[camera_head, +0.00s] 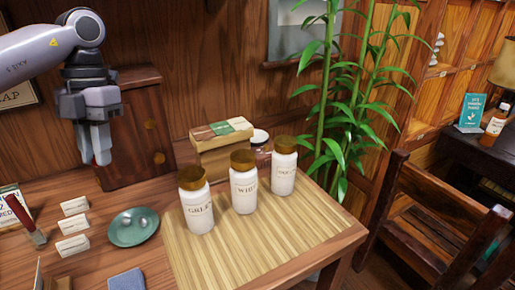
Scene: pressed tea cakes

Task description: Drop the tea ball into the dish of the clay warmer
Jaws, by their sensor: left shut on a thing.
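My left gripper (96,157) hangs fingers-down in front of the dark wooden cabinet, above the table. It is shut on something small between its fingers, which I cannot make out. A teal dish (124,241) stands on the table lower right of the gripper, with small round greyish balls (141,221) in it. I cannot make out a clay warmer in this view. My right gripper is not in view.
Three white jars with brown lids (197,208) stand on a slatted mat (265,245). A wooden cabinet (130,130) stands behind the gripper. White cards (73,225) lie left of the dish, and a blue-grey cloth (127,280) lies in front. A chair (440,210) is at right.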

